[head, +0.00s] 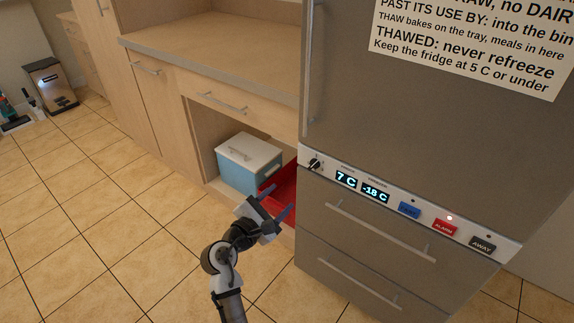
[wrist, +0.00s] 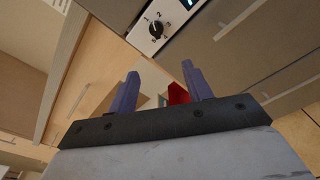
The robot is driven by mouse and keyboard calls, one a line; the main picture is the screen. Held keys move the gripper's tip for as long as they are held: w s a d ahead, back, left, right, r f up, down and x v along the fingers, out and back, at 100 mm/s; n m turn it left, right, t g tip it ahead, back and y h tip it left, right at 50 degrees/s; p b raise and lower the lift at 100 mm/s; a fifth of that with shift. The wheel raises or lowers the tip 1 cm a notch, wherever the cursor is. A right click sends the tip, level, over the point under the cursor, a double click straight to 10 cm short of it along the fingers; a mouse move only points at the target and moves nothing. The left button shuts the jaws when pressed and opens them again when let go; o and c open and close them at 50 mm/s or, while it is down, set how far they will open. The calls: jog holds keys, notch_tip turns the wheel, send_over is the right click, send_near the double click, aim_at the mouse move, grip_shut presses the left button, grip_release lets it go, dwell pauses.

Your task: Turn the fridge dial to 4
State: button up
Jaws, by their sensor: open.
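The fridge dial (head: 314,164) is a small black knob at the left end of the white control strip on the grey fridge. In the wrist view the dial (wrist: 156,29) shows at the top with small numbers around it; its exact setting is too small to read surely. The display (head: 346,179) beside it reads 7 C. My gripper (head: 277,200) is open and empty, below and left of the dial, apart from it. In the wrist view its two fingers (wrist: 160,88) point up toward the strip, with the dial beyond them.
The strip also has a -18 C display (head: 375,193), a blue button (head: 409,209), a red ALARM button (head: 445,227) with a lit lamp, and an AWAY button (head: 482,244). Drawer handles (head: 380,232) stick out below. A blue cooler (head: 249,165) and red crate (head: 283,187) sit left.

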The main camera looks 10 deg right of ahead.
aim_at(310, 168)
jog(key=shift+h, duration=0.5)
jog(key=x, duration=0.9)
jog(key=r+p+x, duration=0.1)
jog(key=x, duration=0.4)
jog(key=shift+s+d, duration=0.15)
jog(key=c, duration=1)
jog(key=shift+f, duration=0.1)
